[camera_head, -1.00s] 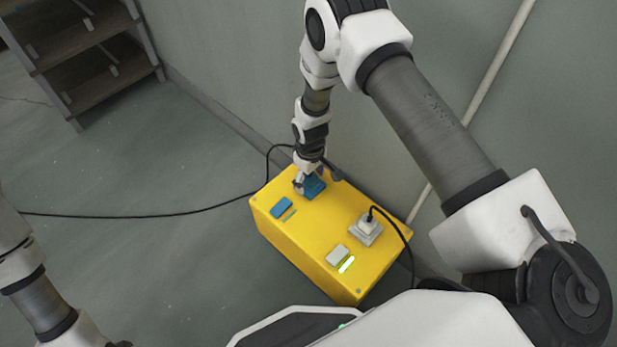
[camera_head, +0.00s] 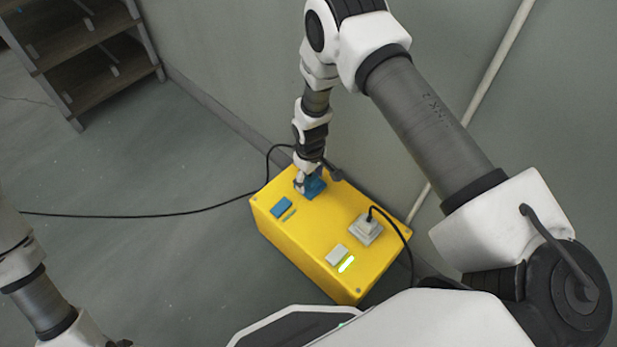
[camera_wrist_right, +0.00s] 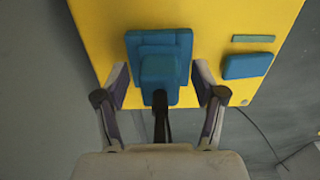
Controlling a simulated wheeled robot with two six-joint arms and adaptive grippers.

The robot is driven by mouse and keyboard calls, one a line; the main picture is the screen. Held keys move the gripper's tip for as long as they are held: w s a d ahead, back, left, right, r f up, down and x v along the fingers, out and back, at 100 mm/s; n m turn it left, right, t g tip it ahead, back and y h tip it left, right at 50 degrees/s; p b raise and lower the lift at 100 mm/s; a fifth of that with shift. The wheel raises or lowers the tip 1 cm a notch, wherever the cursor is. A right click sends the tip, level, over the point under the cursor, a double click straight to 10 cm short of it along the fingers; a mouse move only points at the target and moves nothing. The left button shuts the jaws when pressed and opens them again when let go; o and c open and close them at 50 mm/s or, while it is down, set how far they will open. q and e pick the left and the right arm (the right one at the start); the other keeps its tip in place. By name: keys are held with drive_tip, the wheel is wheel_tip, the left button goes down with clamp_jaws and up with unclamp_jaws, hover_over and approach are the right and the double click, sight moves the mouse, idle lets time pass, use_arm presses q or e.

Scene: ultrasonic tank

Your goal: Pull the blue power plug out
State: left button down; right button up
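The blue power plug (camera_wrist_right: 160,72) sits in a blue socket plate (camera_wrist_right: 133,44) on top of a yellow box (camera_head: 300,254). A dark cable leaves the plug towards my wrist. In the head view the blue socket area shows beside my right gripper (camera_head: 308,184), which partly hides it. My right gripper is also in the right wrist view (camera_wrist_right: 160,75). Its fingers are apart, one on each side of the plug, with gaps between them and the plug body. Only part of my left arm shows at the lower left; its fingers are not seen.
A wall (camera_head: 230,70) stands close behind. Shelves (camera_head: 85,60) stand at the far left.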

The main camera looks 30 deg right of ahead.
drive_tip(key=shift+s, duration=0.1)
clamp_jaws()
drive_tip(key=shift+r+p, duration=0.45)
drive_tip(key=shift+p, duration=0.05)
drive_tip(key=shift+r+p, duration=2.05)
drive_tip(key=shift+r, duration=0.5)
